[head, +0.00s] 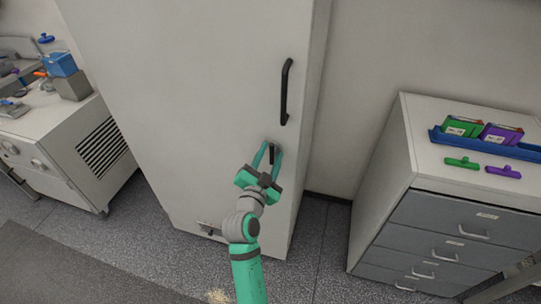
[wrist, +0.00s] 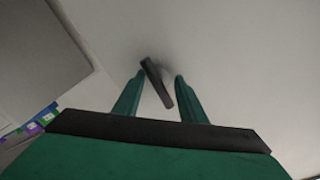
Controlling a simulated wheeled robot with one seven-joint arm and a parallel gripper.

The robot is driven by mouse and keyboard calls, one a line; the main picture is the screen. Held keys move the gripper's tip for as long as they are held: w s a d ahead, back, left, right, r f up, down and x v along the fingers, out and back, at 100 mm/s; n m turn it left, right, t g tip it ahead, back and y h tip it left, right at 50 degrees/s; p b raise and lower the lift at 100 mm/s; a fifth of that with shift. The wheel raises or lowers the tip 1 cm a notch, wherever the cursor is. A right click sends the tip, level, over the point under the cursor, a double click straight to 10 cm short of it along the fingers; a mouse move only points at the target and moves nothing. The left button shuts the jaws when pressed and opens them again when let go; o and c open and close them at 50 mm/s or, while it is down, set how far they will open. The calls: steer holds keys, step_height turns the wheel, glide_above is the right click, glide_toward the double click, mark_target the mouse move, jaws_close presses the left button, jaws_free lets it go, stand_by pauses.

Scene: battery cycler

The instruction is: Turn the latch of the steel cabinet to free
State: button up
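The steel cabinet (head: 190,90) is tall and pale grey, with its door front facing me in the head view. Its latch (wrist: 157,83) is a short dark bar, tilted in the wrist view, with its upper end toward the left. In the head view the latch (head: 271,154) shows small and partly hidden by my gripper, below the door handle. My gripper (head: 268,150) is at the door with its green fingers apart. In the wrist view my gripper (wrist: 158,80) has one finger on each side of the latch. I cannot tell whether either finger touches it.
A black vertical door handle (head: 286,92) is above my gripper. A drawer unit (head: 400,190) stands to the right, with a blue tray (head: 440,136) and green and purple items on top. A white bench unit (head: 75,150) stands to the left. Grey floor (head: 150,240) is open in front.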

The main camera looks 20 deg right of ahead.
steer(key=v, duration=1)
steer(key=shift+s+a, duration=0.25)
steer(key=shift+s, duration=0.1)
steer(key=s+a+f+n+y, duration=0.4)
steer(key=s+f+n, duration=0.1)
steer(key=s+f, duration=0.2)
steer(key=s+a+f+n+y, duration=0.3)
steer(key=s+a+f+n, duration=0.1)
steer(key=s+f, duration=0.35)
steer(key=s+a+n+y, duration=0.1)
steer(key=s+a+n, duration=0.1)
steer(key=s, duration=0.9)
steer(key=s+a+n+y, duration=0.2)
steer(key=s, duration=0.9)
steer(key=shift+a+r+n, duration=0.2)
steer(key=shift+a+n, duration=0.1)
steer(key=shift+w, duration=0.1)
steer(key=shift+c, duration=0.9)
